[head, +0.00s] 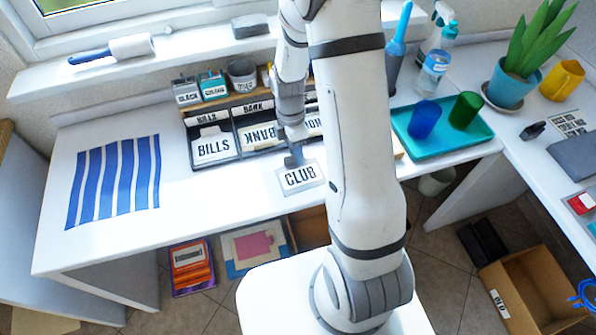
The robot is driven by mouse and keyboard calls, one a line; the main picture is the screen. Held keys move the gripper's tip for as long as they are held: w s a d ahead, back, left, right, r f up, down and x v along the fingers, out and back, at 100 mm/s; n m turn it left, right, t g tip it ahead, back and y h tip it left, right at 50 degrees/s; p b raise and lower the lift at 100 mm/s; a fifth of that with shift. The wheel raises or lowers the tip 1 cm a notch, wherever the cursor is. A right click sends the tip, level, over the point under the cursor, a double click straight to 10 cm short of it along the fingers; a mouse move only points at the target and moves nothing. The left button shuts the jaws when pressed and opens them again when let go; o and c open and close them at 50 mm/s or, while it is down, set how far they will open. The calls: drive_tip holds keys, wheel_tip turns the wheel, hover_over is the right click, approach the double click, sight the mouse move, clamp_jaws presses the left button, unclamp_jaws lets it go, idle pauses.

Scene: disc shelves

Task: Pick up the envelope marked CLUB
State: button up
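The white envelope marked CLUB (300,178) is in the head view, near the front edge of the white desk, with its label facing up and readable. My gripper (294,160) points down right at the envelope's upper edge. The fingers look narrow and overlap that edge. I cannot tell whether they are closed on it, or whether the envelope rests on the desk or is slightly raised. My arm hides part of the desk to its right.
Behind my gripper stands a dark sorter (215,160) with slots marked BILLS and BANK. A teal tray (470,141) holds a blue cup (424,119) and a green cup (465,110). A blue striped mat (113,182) lies left; the desk between mat and sorter is clear.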

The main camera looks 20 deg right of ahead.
clamp_jaws()
drive_tip(key=shift+r, duration=0.15)
idle(0.4)
